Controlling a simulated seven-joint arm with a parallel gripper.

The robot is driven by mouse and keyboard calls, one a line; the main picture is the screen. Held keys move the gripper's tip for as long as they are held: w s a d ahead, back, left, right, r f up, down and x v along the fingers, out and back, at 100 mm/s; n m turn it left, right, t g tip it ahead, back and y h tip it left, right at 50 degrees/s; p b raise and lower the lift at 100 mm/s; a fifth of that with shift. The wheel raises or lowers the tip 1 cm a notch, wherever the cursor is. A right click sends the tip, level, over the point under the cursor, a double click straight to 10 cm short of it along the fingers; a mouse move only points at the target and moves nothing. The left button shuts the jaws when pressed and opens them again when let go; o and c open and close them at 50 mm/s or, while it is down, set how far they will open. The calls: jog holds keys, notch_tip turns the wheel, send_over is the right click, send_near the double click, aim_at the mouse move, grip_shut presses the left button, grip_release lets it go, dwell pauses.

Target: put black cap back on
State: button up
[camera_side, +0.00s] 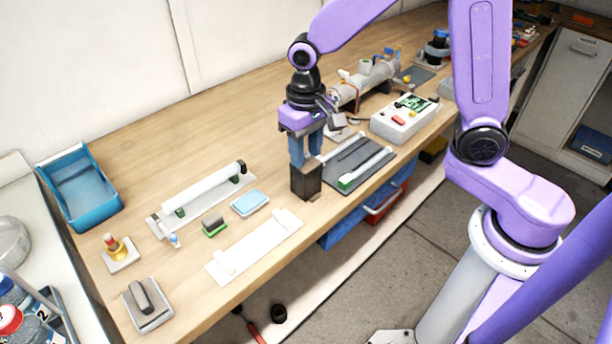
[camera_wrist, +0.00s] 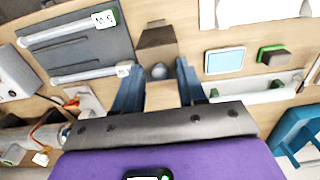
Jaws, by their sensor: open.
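My gripper (camera_side: 305,160) points down, its blue fingers at the upper part of a dark upright block (camera_side: 306,183) near the middle of the bench. In the wrist view my gripper (camera_wrist: 158,70) has its fingers apart, with a small grey rounded thing (camera_wrist: 158,71) between them near the block (camera_wrist: 157,40). Contact cannot be told. A white tube (camera_side: 205,189) lies on a pale holder to the left, with a black end piece (camera_side: 241,167) at its far right end. No loose black cap can be made out for certain.
A grey tray (camera_side: 345,158) with two clear tubes lies just right of the block. A control box (camera_side: 404,120) stands behind it. A blue-topped pad (camera_side: 250,202), green-based block (camera_side: 214,224) and white holder (camera_side: 254,246) lie left. A blue bin (camera_side: 80,188) is far left.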

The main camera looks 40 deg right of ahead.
grip_shut()
jog(key=shift+r, duration=2.25)
jog(key=w+d+r, duration=0.5)
jog(key=w+d, duration=0.2)
jog(key=d, duration=0.3)
jog(key=w+d+r, duration=0.6)
jog(key=w+d, duration=0.1)
jog(key=d, duration=0.3)
jog(key=shift+w+d+r, duration=0.25)
jog(key=shift+d, duration=0.15)
